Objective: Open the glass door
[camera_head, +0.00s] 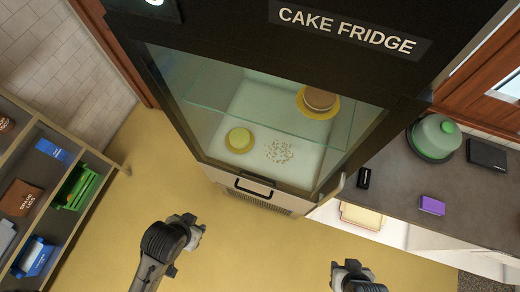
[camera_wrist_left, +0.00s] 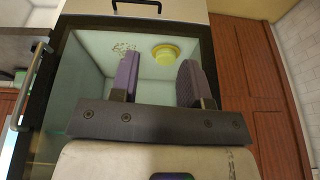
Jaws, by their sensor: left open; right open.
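The cake fridge (camera_head: 345,32) stands ahead of me, and its glass door (camera_head: 200,100) looks shut. A pale metal bar handle (camera_head: 331,190) is at the door's lower right in the head view; it also shows at the left in the left wrist view (camera_wrist_left: 32,85). Through the glass I see a yellow cake (camera_head: 239,139) and a brown-topped cake (camera_head: 319,99). My left gripper (camera_head: 197,229) is in front of the fridge, left of the handle, open and empty; its spread fingers show in the left wrist view (camera_wrist_left: 157,80). My right gripper (camera_head: 346,266) is open below the handle, apart from it.
A lower panel with a black handle (camera_head: 254,188) is under the glass. A counter (camera_head: 400,195) with a green-domed dish (camera_head: 433,137), a purple box (camera_head: 432,205) and dark items is at right. A shelf unit (camera_head: 97,160) stands left. The yellow floor between is clear.

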